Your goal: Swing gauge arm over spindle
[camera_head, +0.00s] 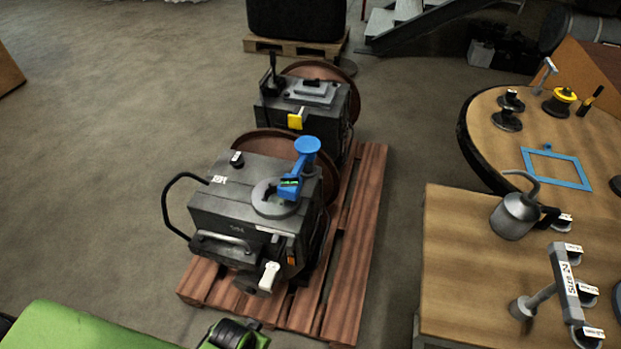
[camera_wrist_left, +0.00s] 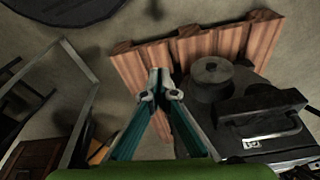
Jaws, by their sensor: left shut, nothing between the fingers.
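A blue gauge arm (camera_head: 291,186) with a round blue knob (camera_head: 307,147) stands on top of the near grey engine unit (camera_head: 235,215). Its foot is at a round grey notched collar (camera_head: 273,203). I cannot make out a separate spindle. In the left wrist view my left gripper (camera_wrist_left: 160,88) has its teal fingers shut with nothing between them. Part of the grey unit (camera_wrist_left: 262,148), with a handle, shows to the right of the fingers. The gripper appears apart from it. My green left arm shows at the bottom of the head view, its fingertips out of frame. My right gripper is not visible.
The unit stands on a reddish wooden pallet (camera_head: 357,235) with a second unit (camera_head: 318,100) behind. A black hose loop (camera_head: 166,203) sticks out on its left. A wooden workbench (camera_head: 455,260) with an oil can (camera_head: 514,216) is at right. The left floor is clear.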

